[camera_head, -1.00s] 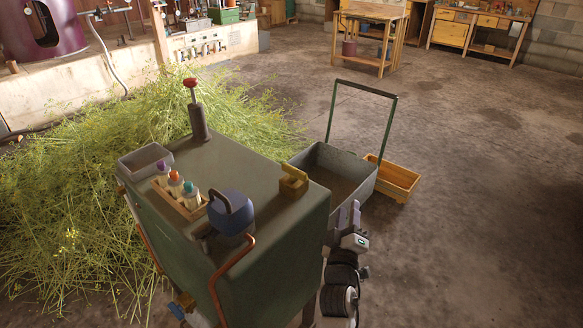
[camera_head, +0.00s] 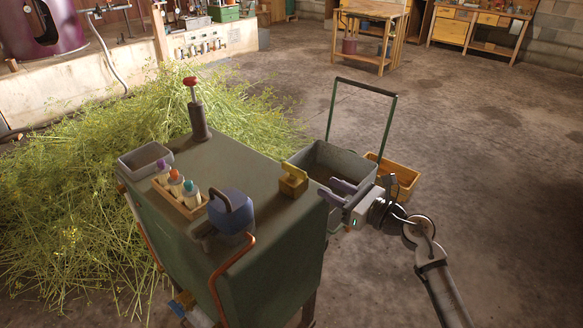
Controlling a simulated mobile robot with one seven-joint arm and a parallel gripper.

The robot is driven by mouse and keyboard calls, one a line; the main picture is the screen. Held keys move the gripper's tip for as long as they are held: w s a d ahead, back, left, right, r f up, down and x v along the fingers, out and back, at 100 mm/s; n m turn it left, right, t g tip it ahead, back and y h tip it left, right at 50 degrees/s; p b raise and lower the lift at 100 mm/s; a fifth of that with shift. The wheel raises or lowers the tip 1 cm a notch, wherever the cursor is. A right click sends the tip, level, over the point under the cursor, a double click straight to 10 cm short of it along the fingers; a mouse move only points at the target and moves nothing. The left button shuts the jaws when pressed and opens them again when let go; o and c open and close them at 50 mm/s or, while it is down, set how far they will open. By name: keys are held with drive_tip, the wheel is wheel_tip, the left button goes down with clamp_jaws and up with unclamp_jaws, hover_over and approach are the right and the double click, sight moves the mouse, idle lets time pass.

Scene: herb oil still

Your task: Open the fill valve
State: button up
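A dark green tank (camera_head: 285,258) stands in front of me. A brass-yellow fitting with a flat handle (camera_head: 293,180) sits near the right edge of its top. A post with a red knob (camera_head: 191,82) rises from the far end of the top. A small valve with a blue handle (camera_head: 183,303) shows low on the tank's near side. No label shows which of these is the fill valve. My gripper (camera_head: 328,190) is just right of the brass fitting, apart from it, fingers pointing left. The two fingers are spread with nothing between them.
On the tank top are a blue kettle-like pot (camera_head: 231,211), a rack of small bottles (camera_head: 180,195) and a grey tray (camera_head: 146,159). A copper pipe (camera_head: 232,270) bends along the near side. A grey cart (camera_head: 340,160) and wooden crate (camera_head: 405,180) stand behind my gripper. Cut herbs (camera_head: 70,230) lie left.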

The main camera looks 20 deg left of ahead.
sight(282, 163)
drive_tip(key=p+x, duration=0.4)
drive_tip(key=x, duration=0.9)
drive_tip(key=shift+a, duration=0.2)
drive_tip(key=shift+f, duration=0.1)
clamp_jaws()
